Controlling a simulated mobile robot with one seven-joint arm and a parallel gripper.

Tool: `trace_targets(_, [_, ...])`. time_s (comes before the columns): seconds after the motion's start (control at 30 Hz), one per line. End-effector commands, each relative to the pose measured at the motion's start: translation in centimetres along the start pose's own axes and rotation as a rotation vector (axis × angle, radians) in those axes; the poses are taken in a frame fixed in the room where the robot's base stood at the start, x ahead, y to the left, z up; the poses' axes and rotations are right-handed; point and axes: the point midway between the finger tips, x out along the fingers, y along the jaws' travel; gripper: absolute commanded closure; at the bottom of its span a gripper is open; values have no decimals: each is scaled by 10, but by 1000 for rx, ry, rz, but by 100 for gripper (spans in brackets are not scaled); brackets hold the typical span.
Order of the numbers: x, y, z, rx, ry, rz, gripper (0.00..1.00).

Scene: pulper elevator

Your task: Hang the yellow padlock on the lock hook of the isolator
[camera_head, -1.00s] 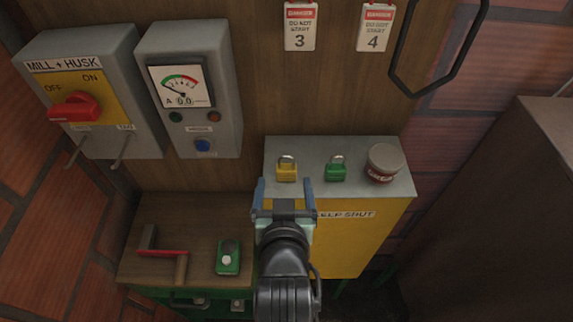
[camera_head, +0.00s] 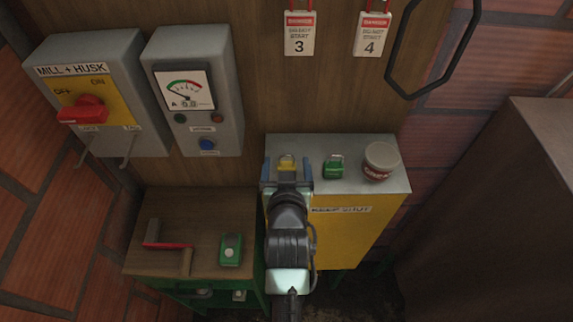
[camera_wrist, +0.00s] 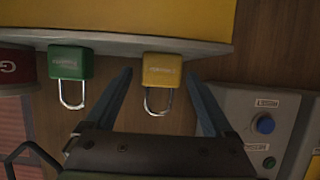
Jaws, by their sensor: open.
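The yellow padlock (camera_head: 287,162) stands on the grey top of the yellow cabinet, partly hidden behind my gripper in the head view. My gripper (camera_head: 288,171) is open, with its blue fingers on either side of the padlock. In the wrist view the yellow padlock (camera_wrist: 161,76) shows between the spread fingers of my gripper (camera_wrist: 159,85), nearer the right one, its shackle towards the gripper. The isolator (camera_head: 86,95), labelled MILL + HUSK, is on the wall at left, its red handle turned towards OFF. Two hooks hang below it, the lock hook (camera_head: 83,155) at left.
A green padlock (camera_head: 334,167) and a round tin (camera_head: 381,161) stand right of the yellow padlock on the cabinet top (camera_head: 312,184). The ammeter box (camera_head: 192,92) is beside the isolator.

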Motion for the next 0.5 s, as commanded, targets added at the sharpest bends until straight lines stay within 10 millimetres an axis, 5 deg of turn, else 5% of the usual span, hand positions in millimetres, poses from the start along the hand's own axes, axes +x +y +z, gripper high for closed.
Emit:
trace_targets(0.17, [0, 0, 0, 0, 0, 0, 14])
trace_targets(0.5, [0, 0, 0, 0, -1, 0, 76])
